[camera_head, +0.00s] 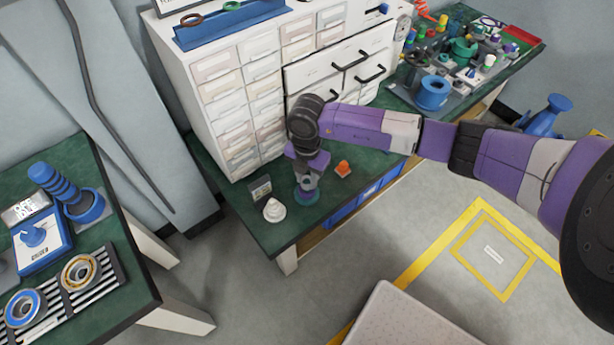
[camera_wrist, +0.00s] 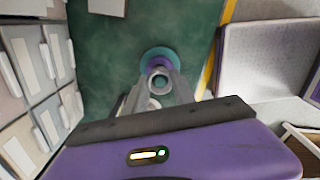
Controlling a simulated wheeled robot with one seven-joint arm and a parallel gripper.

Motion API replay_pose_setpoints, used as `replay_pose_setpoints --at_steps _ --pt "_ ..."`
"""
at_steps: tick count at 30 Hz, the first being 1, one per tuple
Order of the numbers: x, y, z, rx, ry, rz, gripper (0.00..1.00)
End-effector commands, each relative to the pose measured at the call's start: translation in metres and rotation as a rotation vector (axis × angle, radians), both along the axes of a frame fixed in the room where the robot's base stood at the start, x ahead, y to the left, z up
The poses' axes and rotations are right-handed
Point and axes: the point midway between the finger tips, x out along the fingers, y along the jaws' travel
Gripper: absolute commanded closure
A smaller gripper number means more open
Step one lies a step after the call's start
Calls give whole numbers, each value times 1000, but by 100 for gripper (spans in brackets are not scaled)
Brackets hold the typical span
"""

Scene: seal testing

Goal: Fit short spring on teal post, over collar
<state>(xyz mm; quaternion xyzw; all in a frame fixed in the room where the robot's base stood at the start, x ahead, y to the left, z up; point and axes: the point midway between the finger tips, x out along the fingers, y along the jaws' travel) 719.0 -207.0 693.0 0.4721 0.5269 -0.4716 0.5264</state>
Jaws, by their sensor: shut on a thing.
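The teal post stands on the green bench near its front left corner; its round teal base (camera_head: 306,196) shows below my gripper. In the wrist view the teal base (camera_wrist: 146,55) forms a disc beyond the fingertips, with a purple collar (camera_wrist: 158,63) at its middle. My gripper (camera_wrist: 158,80) points down over the post, its two grey fingers shut on a small grey ring-like piece, apparently the short spring (camera_wrist: 155,71), seen nearly end-on. It lines up closely with the collar in this view. Whether it touches or surrounds the collar I cannot tell. In the head view my gripper (camera_head: 307,178) hides the post's top.
A white cone-shaped piece (camera_head: 274,210) and a small dark card (camera_head: 260,188) stand left of the post. An orange piece (camera_head: 343,169) stands to the right. The white drawer cabinet (camera_head: 240,95) rises close behind. A blue spool-like part (camera_head: 433,92) stands farther right.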

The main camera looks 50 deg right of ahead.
Motion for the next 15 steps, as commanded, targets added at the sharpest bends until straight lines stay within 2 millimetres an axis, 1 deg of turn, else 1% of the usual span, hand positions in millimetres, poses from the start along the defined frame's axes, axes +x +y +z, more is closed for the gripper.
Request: replay_pose_setpoints --at_steps 11,12,14,15 --pt "0 0 -2 -1 0 0 100" --pt "0 0 -2 -1 0 0 64" --pt "0 0 -2 0 0 0 52" --pt "0 0 -2 0 0 0 44"
